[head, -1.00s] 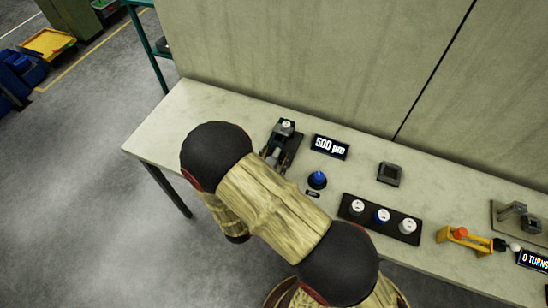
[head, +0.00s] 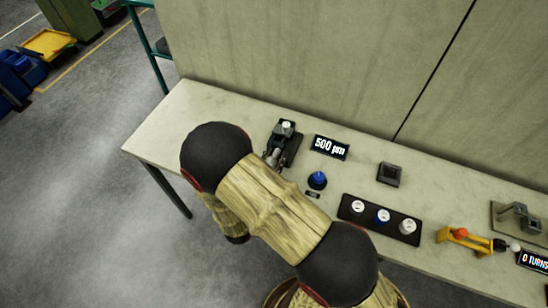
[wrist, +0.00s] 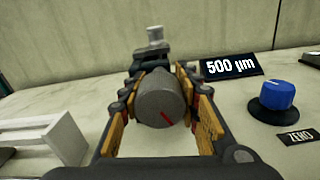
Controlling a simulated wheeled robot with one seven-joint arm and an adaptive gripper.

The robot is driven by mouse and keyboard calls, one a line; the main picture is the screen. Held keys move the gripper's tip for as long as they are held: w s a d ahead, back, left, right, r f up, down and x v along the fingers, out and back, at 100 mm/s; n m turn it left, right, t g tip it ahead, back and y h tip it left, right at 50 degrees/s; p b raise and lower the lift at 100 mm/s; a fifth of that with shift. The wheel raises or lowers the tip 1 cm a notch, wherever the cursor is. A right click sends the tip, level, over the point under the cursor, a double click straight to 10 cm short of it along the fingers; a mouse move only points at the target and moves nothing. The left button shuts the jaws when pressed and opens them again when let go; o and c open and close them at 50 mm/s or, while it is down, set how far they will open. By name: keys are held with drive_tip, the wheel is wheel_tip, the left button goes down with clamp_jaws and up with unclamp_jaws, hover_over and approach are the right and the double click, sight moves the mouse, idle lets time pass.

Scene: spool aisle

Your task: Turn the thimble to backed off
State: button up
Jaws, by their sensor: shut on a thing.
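The thimble (wrist: 158,101) is a grey ribbed cylinder facing the wrist camera, with a red line on its face pointing to the lower right. My gripper (wrist: 160,84) is shut on it, one orange-padded finger on each side. Behind it the dark gauge stand (wrist: 133,64) carries a white spool (wrist: 156,36) on top. The display (wrist: 231,67) beside it reads 500 µm. In the head view the stand (head: 292,148) and the display (head: 330,147) show at the back of the bench; my arm hides most of my gripper there.
A blue knob (wrist: 277,95) on a black base, with a ZERO label (wrist: 301,134), stands right of my gripper. A black tray (head: 396,232) of several spools, a small grey block (head: 390,174) and a yellow fixture (head: 462,241) lie further right.

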drive_tip(key=shift+r+n+p, duration=0.1)
drive_tip(key=shift+n+p, duration=0.2)
drive_tip(key=shift+p, duration=0.05)
drive_tip(key=shift+r+n+p, duration=0.1)
drive_tip(key=shift+n+p, duration=0.8)
drive_tip(key=shift+n, duration=0.1)
drive_tip(key=shift+c, duration=0.2)
drive_tip(key=n+p, duration=0.2)
drive_tip(key=n, duration=0.1)
drive_tip(key=shift+p, duration=0.35)
drive_tip(key=n+p, duration=0.2)
drive_tip(key=n, duration=0.2)
drive_tip(key=n+p, duration=0.2)
drive_tip(key=n, duration=0.1)
drive_tip(key=shift+n, duration=0.4)
drive_tip(key=n+p, duration=0.1)
drive_tip(key=n, duration=0.2)
drive_tip(key=shift+n+p, duration=0.3)
drive_tip(key=shift+p, duration=0.05)
drive_tip(key=n+p, duration=0.1)
drive_tip(key=n, duration=0.2)
drive_tip(key=shift+n, duration=0.3)
drive_tip(key=n+p, duration=0.1)
drive_tip(key=n, duration=0.5)
drive_tip(key=shift+f+p, duration=0.2)
drive_tip(key=shift+p, duration=0.2)
drive_tip(key=shift+n, duration=0.4)
